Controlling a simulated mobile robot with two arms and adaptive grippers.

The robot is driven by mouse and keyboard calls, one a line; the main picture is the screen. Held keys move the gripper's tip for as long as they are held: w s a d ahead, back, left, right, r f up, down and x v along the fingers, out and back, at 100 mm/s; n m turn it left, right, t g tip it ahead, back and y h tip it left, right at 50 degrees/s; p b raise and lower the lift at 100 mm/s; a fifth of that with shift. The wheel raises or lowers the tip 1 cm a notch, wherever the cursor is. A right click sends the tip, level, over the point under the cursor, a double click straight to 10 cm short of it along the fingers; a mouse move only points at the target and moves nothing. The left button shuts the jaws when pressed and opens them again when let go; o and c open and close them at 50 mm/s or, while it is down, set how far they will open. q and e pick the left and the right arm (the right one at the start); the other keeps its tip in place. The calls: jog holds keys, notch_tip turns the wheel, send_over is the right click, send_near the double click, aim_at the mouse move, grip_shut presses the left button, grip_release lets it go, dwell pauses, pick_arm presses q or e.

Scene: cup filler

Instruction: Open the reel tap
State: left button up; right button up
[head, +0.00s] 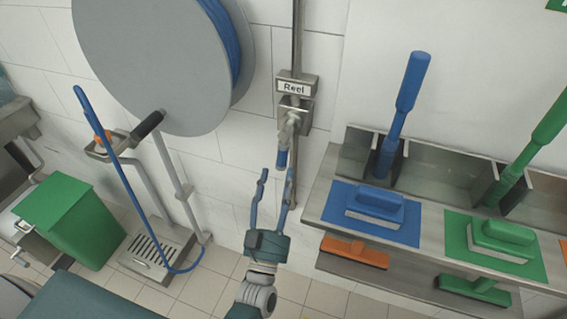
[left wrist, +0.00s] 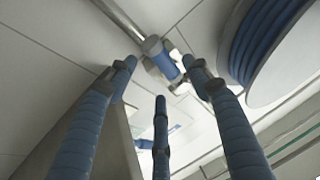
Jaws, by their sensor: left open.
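The reel tap (head: 291,122) is a metal fitting on a vertical wall pipe, under a small plate marked "Reel" (head: 295,87). Its short blue handle (head: 282,159) points downward. My left gripper (head: 277,176) is open and reaches up from below, its fingertips on either side of the handle's lower end in the head view. In the left wrist view the blue handle (left wrist: 166,66) shows between and just beyond the spread blue fingers of my left gripper (left wrist: 164,72). I cannot tell whether any finger touches it. My right gripper is not in view.
A large grey hose reel (head: 150,60) with blue hose hangs left of the tap. A steel shelf (head: 432,160) with blue and green brushes stands close on the right. A green bin (head: 70,220) and a stand with a blue hose (head: 160,245) are at the left.

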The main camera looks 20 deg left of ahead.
pick_arm(q)
jog(key=v, duration=0.5)
jog(key=shift+f, duration=0.1)
dwell(0.3)
jog(key=s+d+f+m+g+h, duration=0.1)
jog(key=d+f+g+h, duration=0.15)
jog(key=f, duration=0.75)
jog(key=s+d+f+m+g+h, duration=0.1)
jog(key=f+g+h, duration=0.15)
jog(key=f, duration=0.75)
jog(key=s+f+g, duration=0.3)
jog(key=s+f, duration=0.1)
jog(key=f, duration=0.5)
jog(key=s+f+g, duration=0.3)
jog(key=s+f, duration=0.1)
jog(key=f, duration=0.4)
jog(key=s+a+f+g, duration=0.3)
jog(key=s+f, duration=0.3)
jog(key=s, duration=0.4)
jog(key=s+a+f+g+y, duration=0.1)
jog(key=s+a+f+g, duration=0.3)
jog(key=s, duration=0.6)
jog(key=s+a+f+g+y, duration=0.1)
jog(key=s+a+f+g, duration=0.2)
jog(key=s+f, duration=0.5)
jog(key=shift+s+a, duration=0.35)
jog(key=shift+s, duration=0.55)
